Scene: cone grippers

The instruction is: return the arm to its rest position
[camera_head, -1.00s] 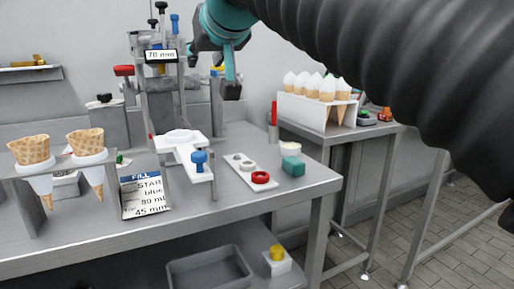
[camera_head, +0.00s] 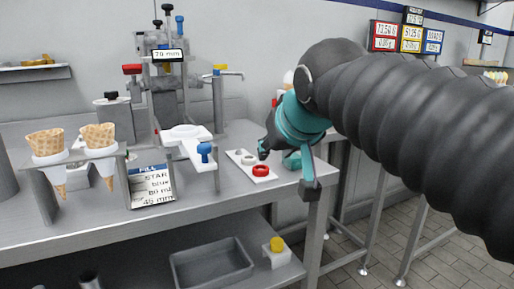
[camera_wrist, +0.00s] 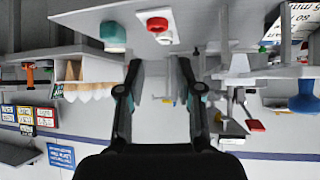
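My gripper (camera_head: 287,170) is teal and black and hangs in front of the right end of the steel bench (camera_head: 110,248) in the head view. Its fingers are spread apart. In the wrist view my gripper (camera_wrist: 160,70) shows two dark fingers with a clear gap and nothing held between them. My black ribbed arm (camera_head: 420,120) reaches in from the right and hides part of the second table behind it.
Waffle cones (camera_head: 46,142) stand in a holder at left. A grey tray (camera_head: 212,262) lies below. Price boards (camera_head: 411,35) hang at right.

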